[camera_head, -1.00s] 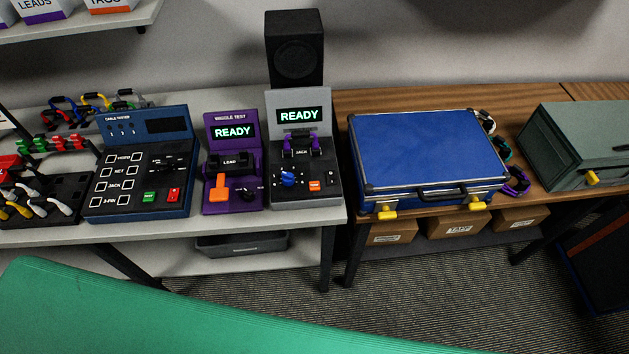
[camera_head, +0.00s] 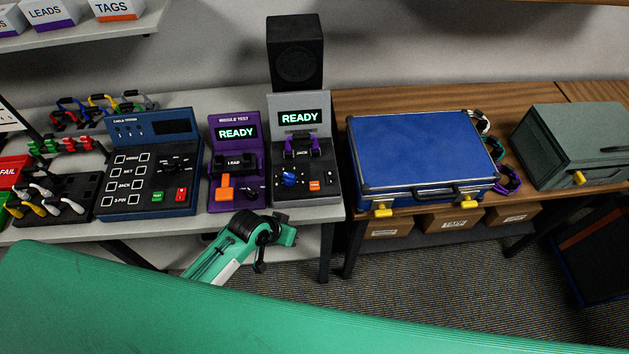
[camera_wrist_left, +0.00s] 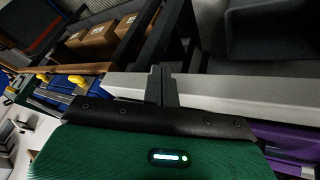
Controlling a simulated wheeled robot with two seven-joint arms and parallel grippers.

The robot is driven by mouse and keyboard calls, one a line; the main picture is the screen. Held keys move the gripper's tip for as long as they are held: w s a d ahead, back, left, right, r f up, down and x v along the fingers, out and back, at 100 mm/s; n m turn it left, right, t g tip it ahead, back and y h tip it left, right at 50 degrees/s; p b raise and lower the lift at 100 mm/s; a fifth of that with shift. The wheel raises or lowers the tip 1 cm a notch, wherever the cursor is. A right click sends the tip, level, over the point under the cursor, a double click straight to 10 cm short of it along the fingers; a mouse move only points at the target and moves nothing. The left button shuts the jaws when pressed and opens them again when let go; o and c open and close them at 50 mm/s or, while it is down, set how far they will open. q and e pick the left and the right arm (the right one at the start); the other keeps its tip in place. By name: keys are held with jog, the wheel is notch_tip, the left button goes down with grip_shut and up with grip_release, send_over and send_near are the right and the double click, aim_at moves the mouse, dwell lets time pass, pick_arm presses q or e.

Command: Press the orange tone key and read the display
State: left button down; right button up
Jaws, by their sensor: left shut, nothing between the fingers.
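The grey jack tester (camera_head: 303,160) stands on the grey bench. Its orange key (camera_head: 314,186) sits at the lower right of its front panel, beside a blue knob (camera_head: 289,179). Its display (camera_head: 300,118) reads READY. A purple cable with black ends (camera_head: 301,145) sits in the tester above the knob. My left gripper (camera_wrist_left: 162,75) is shut and empty in the left wrist view, close to the bench's front edge. In the head view my green left arm is in front of and below the testers, apart from the key. My right gripper is not in view.
A purple tester (camera_head: 235,165) reading READY, with its own orange lever, stands just left of the grey one. A blue cable tester (camera_head: 152,165) is farther left. A black speaker (camera_head: 296,55) stands behind. A blue case (camera_head: 425,155) lies on the wooden table at right.

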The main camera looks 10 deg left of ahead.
pick_arm(q)
notch_tip(320, 180, up, 4)
jog(key=w+d+r, duration=0.1)
notch_tip(320, 180, up, 14)
jog(key=h+p, duration=0.2)
jog(key=h, duration=0.2)
send_over(310, 186)
jog(key=shift+r+g, duration=0.2)
jog(key=shift+g, duration=0.2)
jog(key=shift+f, duration=0.1)
notch_tip(310, 186, down, 8)
jog(key=b, duration=0.7)
jog(key=shift+f+b, duration=0.35)
jog(key=shift+f, duration=0.15)
dwell(0.7)
jog(key=shift+f, duration=0.25)
